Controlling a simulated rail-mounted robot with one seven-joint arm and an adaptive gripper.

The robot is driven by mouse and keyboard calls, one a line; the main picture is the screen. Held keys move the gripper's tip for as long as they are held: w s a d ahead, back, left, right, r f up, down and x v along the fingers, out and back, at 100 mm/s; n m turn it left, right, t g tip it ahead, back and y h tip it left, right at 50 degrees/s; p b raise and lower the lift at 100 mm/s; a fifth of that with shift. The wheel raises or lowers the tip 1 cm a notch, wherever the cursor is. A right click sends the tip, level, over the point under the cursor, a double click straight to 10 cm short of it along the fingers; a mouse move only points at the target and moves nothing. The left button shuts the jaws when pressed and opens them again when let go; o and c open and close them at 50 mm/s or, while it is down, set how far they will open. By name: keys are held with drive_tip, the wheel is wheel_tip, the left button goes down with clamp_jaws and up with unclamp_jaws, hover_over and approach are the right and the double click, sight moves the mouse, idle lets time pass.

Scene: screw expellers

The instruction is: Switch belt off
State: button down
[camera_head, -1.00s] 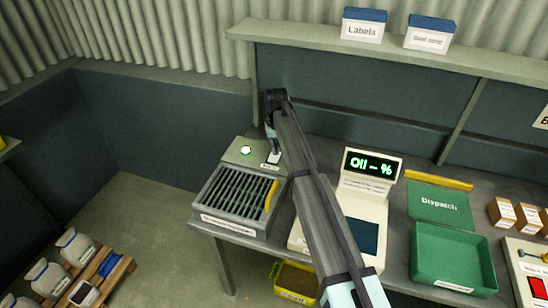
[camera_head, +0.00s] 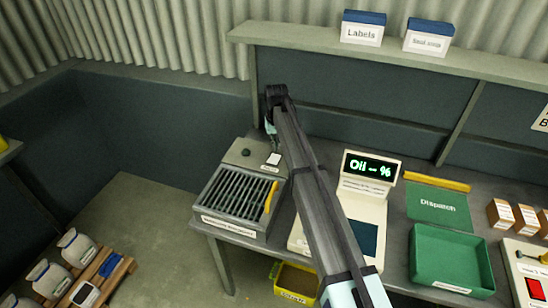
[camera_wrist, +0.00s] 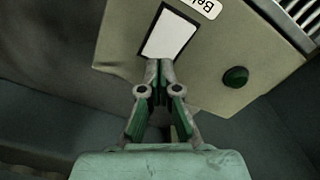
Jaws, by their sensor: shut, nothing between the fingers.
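The belt control box (camera_head: 236,160) is a grey-beige panel at the back left of the bench, with a white switch plate (camera_head: 273,159) and a round lamp (camera_head: 246,152). The lamp is dark. In the wrist view the white switch plate (camera_wrist: 168,38) sits in a dark frame beside a label that begins "Bel", and the dark green lamp (camera_wrist: 235,76) is to its right. My gripper (camera_wrist: 158,66) is shut and empty, its tips at the plate's near edge in that picture. I cannot tell whether they touch it. In the head view my arm mostly hides the gripper.
A slotted grate unit (camera_head: 233,200) with a yellow handle stands in front of the box. The display reading "Oil – %" (camera_head: 369,166) and a green tray (camera_head: 452,258) lie to the right. A shelf (camera_head: 400,62) with label boxes runs above the bench.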

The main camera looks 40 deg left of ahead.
sight(276, 156)
drive_tip(key=shift+r+p, duration=0.7)
drive_tip(key=shift+r, duration=1.25)
